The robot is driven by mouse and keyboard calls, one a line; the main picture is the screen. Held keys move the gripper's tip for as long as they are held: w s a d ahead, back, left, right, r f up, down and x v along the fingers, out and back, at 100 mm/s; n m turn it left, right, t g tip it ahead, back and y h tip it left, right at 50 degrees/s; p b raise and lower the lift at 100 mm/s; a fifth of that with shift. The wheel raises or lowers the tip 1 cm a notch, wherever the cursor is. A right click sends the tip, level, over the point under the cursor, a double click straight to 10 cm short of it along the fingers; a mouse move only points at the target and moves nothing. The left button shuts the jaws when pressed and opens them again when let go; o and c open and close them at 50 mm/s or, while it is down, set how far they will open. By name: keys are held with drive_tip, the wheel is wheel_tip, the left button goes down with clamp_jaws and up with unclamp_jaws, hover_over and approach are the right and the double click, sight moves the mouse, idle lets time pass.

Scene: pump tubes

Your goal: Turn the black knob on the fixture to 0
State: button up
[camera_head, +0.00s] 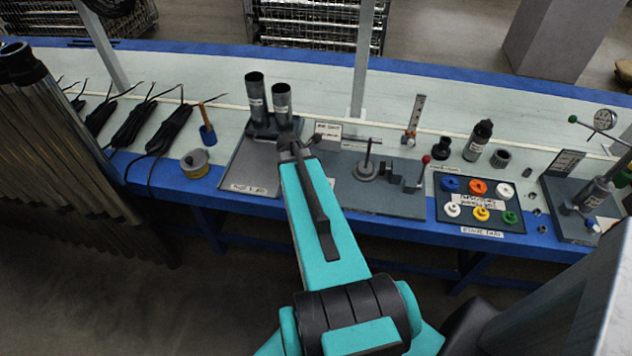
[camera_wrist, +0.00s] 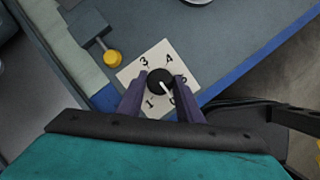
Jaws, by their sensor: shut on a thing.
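The black knob (camera_wrist: 159,81) sits in the middle of a white square dial plate (camera_wrist: 130,77) in the wrist view. My gripper (camera_wrist: 159,88) is shut on the knob, one finger on each side. The numerals 3, 4 and 1 are readable. Another numeral at the lower right is partly covered by the right finger and hard to read. The knob's white mark points down and right, towards that numeral. In the head view, my gripper (camera_head: 298,140) is over the grey fixture board (camera_head: 395,195), and my arm hides the knob.
In the head view, two upright dark tubes (camera_head: 256,100) stand just behind my gripper. A disc with a post (camera_head: 366,170) and a red-tipped lever (camera_head: 425,161) stand to the right.

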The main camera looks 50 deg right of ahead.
drive_tip(key=shift+s+a+f, duration=0.1)
drive_tip(key=shift+s, duration=0.1)
drive_tip(key=o, duration=0.9)
drive_tip(key=shift+o, duration=0.7)
drive_tip(key=shift+w, duration=0.1)
drive_tip(key=shift+r, duration=0.25)
drive_tip(key=p+v, duration=0.3)
drive_tip(key=v, duration=1)
drive_tip(key=shift+r+p, duration=0.2)
drive_tip(key=shift+p, duration=0.2)
drive_tip(key=shift+a, duration=0.1)
